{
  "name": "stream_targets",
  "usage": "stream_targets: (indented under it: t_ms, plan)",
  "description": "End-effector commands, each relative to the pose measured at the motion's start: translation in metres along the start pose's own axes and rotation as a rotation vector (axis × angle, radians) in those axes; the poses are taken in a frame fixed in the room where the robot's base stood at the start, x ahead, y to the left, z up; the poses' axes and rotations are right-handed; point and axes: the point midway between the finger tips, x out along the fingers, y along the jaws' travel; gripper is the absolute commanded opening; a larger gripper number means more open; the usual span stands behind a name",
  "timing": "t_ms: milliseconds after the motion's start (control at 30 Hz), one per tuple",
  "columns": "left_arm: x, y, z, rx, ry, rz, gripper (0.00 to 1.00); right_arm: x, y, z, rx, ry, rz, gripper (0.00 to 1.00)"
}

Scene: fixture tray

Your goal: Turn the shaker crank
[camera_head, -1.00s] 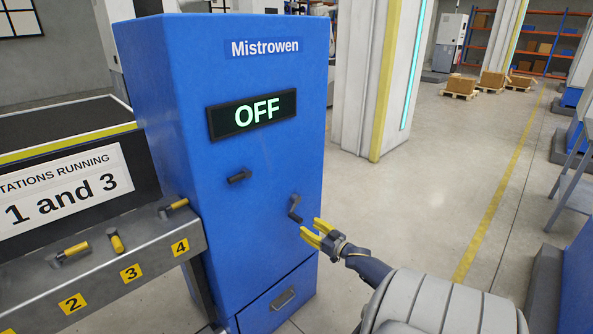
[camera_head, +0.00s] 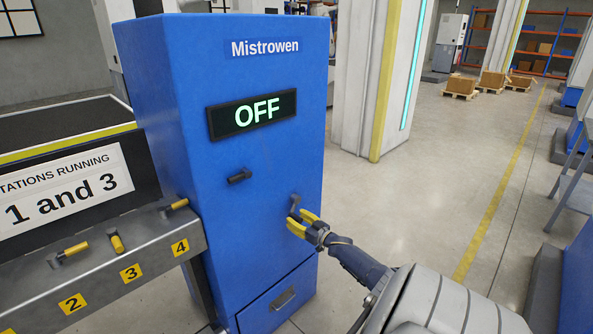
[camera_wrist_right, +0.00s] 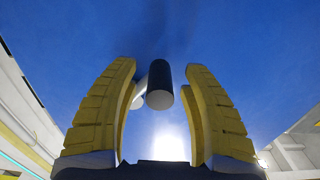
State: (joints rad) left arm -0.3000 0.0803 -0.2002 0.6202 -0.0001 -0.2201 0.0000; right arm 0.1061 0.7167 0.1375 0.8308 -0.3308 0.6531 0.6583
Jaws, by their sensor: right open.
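The blue Mistrowen machine (camera_head: 225,260) stands upright with a dark display (camera_head: 252,113) reading "OFF". The dark crank (camera_head: 295,203) is on the right of its front face, partly hidden behind my right gripper. In the right wrist view the crank's black handle end (camera_wrist_right: 158,86) sits between the two yellow fingers, with a gap on each side. My right gripper (camera_head: 302,224) is open at the crank and reaches in from the right. A second dark handle (camera_head: 239,176) sticks out on the left of the same face. My left gripper is not in view.
A grey bench (camera_head: 110,262) at left carries several yellow-handled levers with number labels. A sign (camera_head: 65,188) above it reads "1 and 3". A drawer (camera_head: 280,297) is low on the machine. Open floor lies to the right.

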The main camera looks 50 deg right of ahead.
Motion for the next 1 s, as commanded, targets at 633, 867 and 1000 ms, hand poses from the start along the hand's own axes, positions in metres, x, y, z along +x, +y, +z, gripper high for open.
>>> stream_targets:
  t_ms: [633,867,1000]
  plan:
    - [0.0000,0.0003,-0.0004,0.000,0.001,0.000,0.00,0.0000,-0.0001,0.0000,0.000,0.000,0.000,0.04]
    - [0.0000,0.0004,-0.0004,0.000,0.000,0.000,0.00,-0.0001,-0.0003,0.0005,0.000,-0.001,0.000,0.00]
    - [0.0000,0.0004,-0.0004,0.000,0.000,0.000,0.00,-0.0002,-0.0005,0.0009,0.000,-0.001,-0.001,0.00]
